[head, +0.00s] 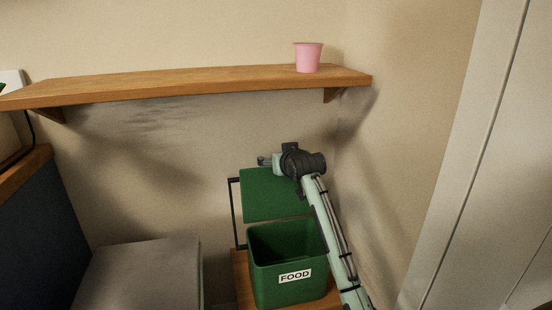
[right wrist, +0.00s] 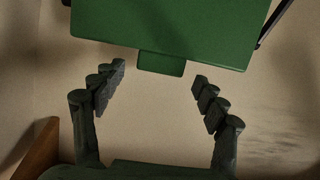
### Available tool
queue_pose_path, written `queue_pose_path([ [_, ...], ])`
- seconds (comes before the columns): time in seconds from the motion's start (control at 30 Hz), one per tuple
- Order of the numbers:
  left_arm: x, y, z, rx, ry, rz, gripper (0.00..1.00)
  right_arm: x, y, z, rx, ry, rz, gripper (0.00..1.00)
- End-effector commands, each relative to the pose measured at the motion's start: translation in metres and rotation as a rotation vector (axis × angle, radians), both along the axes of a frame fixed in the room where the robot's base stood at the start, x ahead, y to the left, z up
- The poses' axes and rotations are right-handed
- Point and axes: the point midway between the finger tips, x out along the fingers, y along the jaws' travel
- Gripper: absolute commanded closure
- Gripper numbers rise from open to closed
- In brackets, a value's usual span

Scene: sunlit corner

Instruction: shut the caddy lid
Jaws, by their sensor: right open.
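The green caddy (head: 262,284) with a "FOOD" label stands open on a wooden surface. Its green lid (head: 262,198) is raised, tilted up behind the open bin. In the right wrist view the lid (right wrist: 170,25) fills the top, with a small tab (right wrist: 160,64) at its edge. My right gripper (head: 264,160) is at the lid's upper edge in the head view. In the right wrist view its fingers (right wrist: 158,80) are spread open, with the tab between and just beyond them; contact cannot be told. My left gripper is out of view.
A wooden shelf (head: 190,84) with a pink cup (head: 308,58) runs along the wall above my right gripper. A dark bracket (head: 234,215) stands beside the lid. A grey seat (head: 140,275) is at left, and the wall is close at right.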

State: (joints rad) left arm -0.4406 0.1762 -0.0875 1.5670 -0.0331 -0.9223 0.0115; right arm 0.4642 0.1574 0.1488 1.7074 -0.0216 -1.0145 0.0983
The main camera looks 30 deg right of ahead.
Motion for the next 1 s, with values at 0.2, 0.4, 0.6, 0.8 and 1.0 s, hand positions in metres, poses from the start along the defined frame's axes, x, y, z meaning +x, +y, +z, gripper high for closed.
queue_pose_path([
  [0.2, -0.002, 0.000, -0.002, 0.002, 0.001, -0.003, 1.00, 0.024, -0.006, -0.010, -0.001, 0.001, 0.000, 0.28],
  [0.4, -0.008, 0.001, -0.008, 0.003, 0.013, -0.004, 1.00, 0.029, -0.007, -0.013, -0.002, 0.000, 0.001, 0.28],
  [0.6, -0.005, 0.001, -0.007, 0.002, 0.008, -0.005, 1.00, 0.028, -0.007, -0.013, -0.002, 0.000, 0.001, 0.34],
  [0.8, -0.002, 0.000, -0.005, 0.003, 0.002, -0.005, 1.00, 0.028, -0.007, -0.013, -0.001, 0.001, 0.000, 0.59],
  [1.0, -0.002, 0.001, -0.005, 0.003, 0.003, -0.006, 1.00, 0.028, -0.007, -0.013, -0.001, 0.001, 0.000, 0.83],
])
